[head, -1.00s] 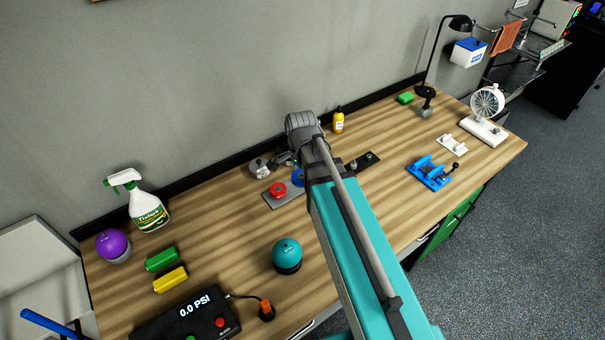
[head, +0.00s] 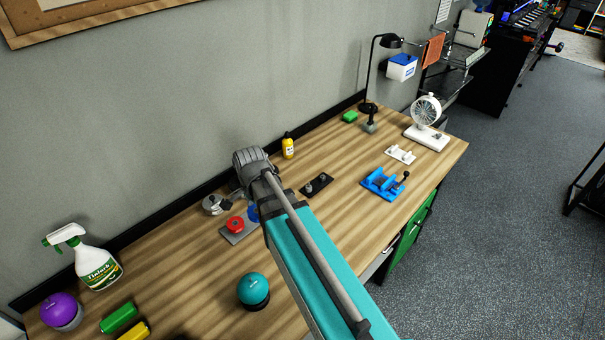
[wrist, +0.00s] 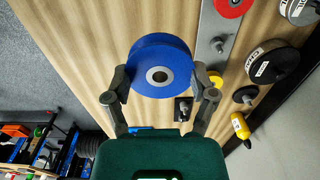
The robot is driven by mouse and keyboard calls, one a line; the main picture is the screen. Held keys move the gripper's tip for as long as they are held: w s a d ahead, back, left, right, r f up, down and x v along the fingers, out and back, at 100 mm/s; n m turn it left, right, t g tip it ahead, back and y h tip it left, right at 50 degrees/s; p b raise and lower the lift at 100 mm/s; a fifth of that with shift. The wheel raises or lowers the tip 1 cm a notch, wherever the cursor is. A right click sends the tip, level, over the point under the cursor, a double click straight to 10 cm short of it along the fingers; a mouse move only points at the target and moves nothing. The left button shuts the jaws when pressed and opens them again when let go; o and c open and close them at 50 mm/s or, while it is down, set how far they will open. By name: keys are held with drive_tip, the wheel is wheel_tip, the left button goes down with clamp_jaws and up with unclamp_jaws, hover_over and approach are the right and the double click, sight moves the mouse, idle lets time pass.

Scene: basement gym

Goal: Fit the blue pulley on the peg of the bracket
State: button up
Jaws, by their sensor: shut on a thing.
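The blue pulley (wrist: 150,50) is held between the two fingers of my gripper (wrist: 158,76), seen face-on in the wrist view. A small part of the blue pulley (head: 252,213) shows beside my arm in the head view, which hides the fingers. A red pulley (head: 235,224) sits on a grey plate (wrist: 207,28), whose bare peg (wrist: 217,45) is right of the blue pulley in the wrist view. A black plate with upright pegs (head: 317,185) lies right of my wrist in the head view. I cannot tell which plate is the bracket.
Round weights (wrist: 268,62) and a yellow bottle (head: 288,147) stand near the wall. A teal ball (head: 253,288) is at the front. A blue vise (head: 384,183), white pegged plate (head: 400,154) and white fan (head: 427,115) are to the right. Bare wood lies between.

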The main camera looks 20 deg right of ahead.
wheel_tip(320, 180, down, 2)
drive_tip(key=shift+f+b, duration=0.2)
drive_tip(key=shift+b, duration=0.5)
drive_tip(key=shift+a, duration=0.15)
